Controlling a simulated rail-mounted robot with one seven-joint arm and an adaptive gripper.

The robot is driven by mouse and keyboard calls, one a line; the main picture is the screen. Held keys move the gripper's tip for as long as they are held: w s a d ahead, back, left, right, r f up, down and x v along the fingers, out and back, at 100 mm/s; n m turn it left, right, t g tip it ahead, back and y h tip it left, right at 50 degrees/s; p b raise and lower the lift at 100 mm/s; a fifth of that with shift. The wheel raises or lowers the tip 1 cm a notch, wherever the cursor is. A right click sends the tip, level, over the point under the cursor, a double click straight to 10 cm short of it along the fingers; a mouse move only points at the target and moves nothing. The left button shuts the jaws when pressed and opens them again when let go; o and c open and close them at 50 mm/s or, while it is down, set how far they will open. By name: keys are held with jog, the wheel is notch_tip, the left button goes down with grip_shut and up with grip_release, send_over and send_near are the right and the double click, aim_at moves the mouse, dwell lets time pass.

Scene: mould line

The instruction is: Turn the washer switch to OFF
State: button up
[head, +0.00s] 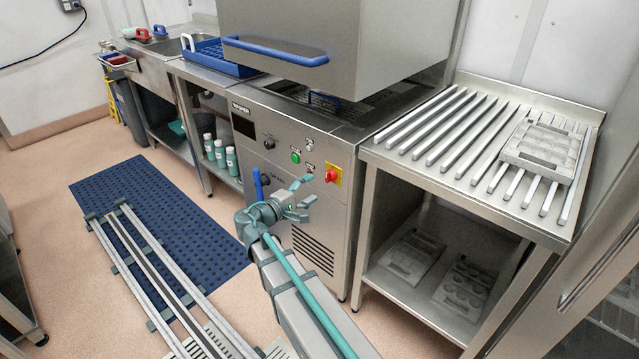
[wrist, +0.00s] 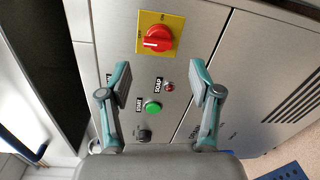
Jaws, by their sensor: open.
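The washer (head: 300,150) is a steel machine with its hood raised. Its switch is a red rotary knob (head: 331,176) on a yellow square plate on the front panel. In the wrist view the red switch (wrist: 157,39) is at the top centre, with a white mark pointing left. My gripper (head: 308,197) is open and empty in front of the panel. In the wrist view the fingertips of my gripper (wrist: 160,74) are spread below the switch in the picture, with the knob beyond them, apart from both fingers.
A green button (wrist: 153,106), a small red light (wrist: 169,87) and a black knob (wrist: 144,135) sit close to the switch. A blue lever (head: 259,184) stands out from the washer's front. A slatted steel table (head: 425,160) holding a mould is at right. Floor rails run at left.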

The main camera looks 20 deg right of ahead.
jog(key=shift+v, duration=1.9)
jog(key=s+a+f+m+g+y, duration=0.1)
jog(key=s+a+f+g+y, duration=0.2)
jog(key=s+f, duration=0.65)
jog(key=s+a+f+m+g+y, duration=0.15)
jog(key=s+f+y, duration=0.3)
jog(key=f, duration=1.05)
jog(key=s+a+f+m+g+y, duration=0.15)
jog(key=s+f+g+y, duration=0.25)
jog(key=s+f, duration=0.6)
jog(key=s+a+f+m+g+y, duration=0.2)
jog(key=s+f, duration=0.4)
jog(key=s, duration=0.5)
jog(key=s+a+f+m+g+y, duration=0.1)
jog(key=s+a+f+g+y, duration=0.15)
jog(key=s+f, duration=0.7)
notch_tip(320, 180, up, 16)
jog(key=s+p, duration=0.2)
jog(key=p, duration=1.1)
jog(key=shift+s+d+r+g+p, duration=0.15)
jog(key=shift+s+d+g+p, duration=0.15)
jog(key=shift+p, duration=0.1)
